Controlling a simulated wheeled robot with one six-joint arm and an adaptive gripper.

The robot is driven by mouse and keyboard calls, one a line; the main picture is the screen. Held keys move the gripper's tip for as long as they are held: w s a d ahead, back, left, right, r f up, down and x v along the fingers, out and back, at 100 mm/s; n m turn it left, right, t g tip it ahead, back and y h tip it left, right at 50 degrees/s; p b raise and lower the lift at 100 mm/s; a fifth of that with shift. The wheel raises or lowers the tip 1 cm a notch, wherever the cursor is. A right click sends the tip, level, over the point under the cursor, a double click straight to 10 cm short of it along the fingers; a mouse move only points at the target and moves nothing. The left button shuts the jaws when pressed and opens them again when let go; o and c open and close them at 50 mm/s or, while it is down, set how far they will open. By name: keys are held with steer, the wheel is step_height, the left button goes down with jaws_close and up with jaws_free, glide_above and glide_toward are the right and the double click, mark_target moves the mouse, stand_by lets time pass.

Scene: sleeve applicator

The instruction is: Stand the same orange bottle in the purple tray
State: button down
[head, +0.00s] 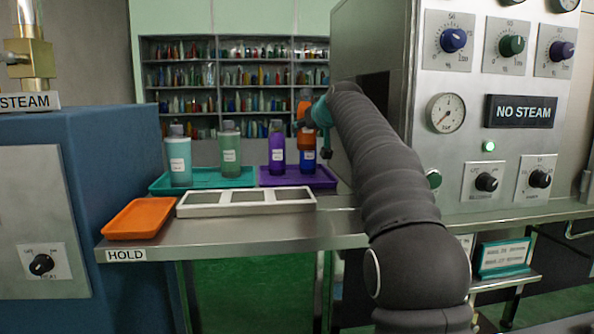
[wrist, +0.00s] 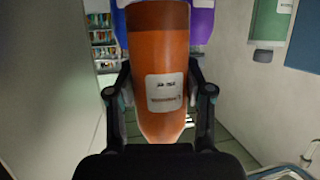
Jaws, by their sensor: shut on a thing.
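The orange bottle (head: 306,137) is held upright, raised off the tray, with a white label facing the wrist camera. In the wrist view the orange bottle (wrist: 160,50) fills the space between my two fingers. My gripper (head: 320,114) is shut on it; it also shows in the wrist view (wrist: 160,100). The purple tray (head: 320,181) lies on the steel shelf below. A purple bottle (head: 277,150) stands in its left part. A blue bottle (head: 308,163) stands to its right, its upper part hidden behind the orange bottle.
A teal tray (head: 240,182) left of the purple one holds a teal bottle (head: 180,160) and a green bottle (head: 230,150). A white three-window frame (head: 246,209) and an empty orange tray (head: 139,219) lie in front. The steel control cabinet (head: 400,90) stands close on the right.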

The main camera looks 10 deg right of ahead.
step_height(320, 180, down, 9)
steer(key=b, duration=0.2)
steer(key=shift+s+d+b, duration=0.1)
steer(key=shift+b, duration=0.25)
steer(key=shift+f, duration=0.1)
steer(key=shift+c, duration=2.2)
jaws_free()
steer(key=shift+r, duration=0.25)
steer(key=b+v, duration=0.1)
steer(key=v, duration=1.1)
steer(key=shift+f+b, duration=0.2)
steer(key=shift+b, duration=0.2)
